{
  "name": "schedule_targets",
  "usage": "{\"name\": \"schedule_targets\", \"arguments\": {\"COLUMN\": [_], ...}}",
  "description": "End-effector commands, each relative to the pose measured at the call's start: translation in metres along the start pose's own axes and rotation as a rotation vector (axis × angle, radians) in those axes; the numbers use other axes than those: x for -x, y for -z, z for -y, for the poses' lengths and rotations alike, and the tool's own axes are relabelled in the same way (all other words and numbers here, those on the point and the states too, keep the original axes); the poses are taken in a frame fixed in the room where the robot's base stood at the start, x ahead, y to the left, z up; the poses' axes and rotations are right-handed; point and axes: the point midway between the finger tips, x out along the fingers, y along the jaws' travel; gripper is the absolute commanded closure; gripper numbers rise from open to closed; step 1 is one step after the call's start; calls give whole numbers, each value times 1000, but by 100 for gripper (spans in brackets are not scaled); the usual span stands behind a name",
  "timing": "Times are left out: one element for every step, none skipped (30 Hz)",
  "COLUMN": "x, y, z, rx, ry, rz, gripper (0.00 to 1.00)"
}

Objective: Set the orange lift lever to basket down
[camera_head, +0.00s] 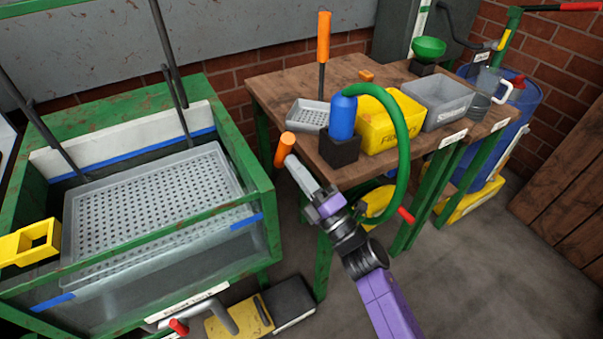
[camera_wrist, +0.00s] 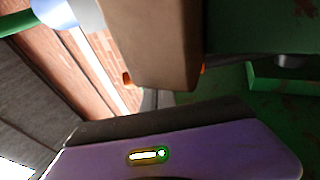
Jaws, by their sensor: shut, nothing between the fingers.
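An orange handle (camera_head: 285,150), which looks like the lift lever's grip, shows at the tank's right corner in the head view. The lever's shaft and pivot are not clearly visible. My gripper (camera_head: 293,163) is shut and empty, with its tips right by the orange handle; I cannot tell if they touch. In the wrist view, small orange bits (camera_wrist: 127,78) show at both sides of the brownish finger block, and the rest is hidden behind it. A grey perforated basket (camera_head: 185,187) lies inside the green-framed tank (camera_head: 262,178); its exact height is hard to judge.
The wooden table (camera_head: 275,90) to the right holds a blue bottle (camera_head: 342,117), a yellow bin (camera_head: 390,125), a grey bin (camera_head: 445,105) and a perforated scoop (camera_head: 310,113) with a tall orange handle. A green hose (camera_head: 400,120) arches near my arm. Open floor lies at lower right.

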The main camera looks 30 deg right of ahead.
Motion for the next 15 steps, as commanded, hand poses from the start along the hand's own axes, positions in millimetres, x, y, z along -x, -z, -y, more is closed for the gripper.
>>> {"name": "schedule_targets", "arguments": {"x": [0, 0, 0, 0, 0, 0, 0, 0, -1, -2, -3, -5, -7, -9, -12], "y": [0, 0, 0, 0, 0, 0, 0, 0, 0, 0, -1, -1, -2, -2, -3], "z": [0, 0, 0, 0, 0, 0, 0, 0, -1, -2, -3, -4, -6, -7, -8], "rx": [0, 0, 0, 0, 0, 0, 0, -1, -1, -1, -2, -4, -5, -7, -8], "ry": [0, 0, 0, 0, 0, 0, 0, 0, 2, 4, 7, 12, 18, 25, 36], "rz": [0, 0, 0, 0, 0, 0, 0, 0, 0, 0, 0, 0, 0, 0, 0], "gripper": [100, 100, 100, 100, 100, 100, 100, 100, 100, 100, 100, 100, 100, 100, 100]}}
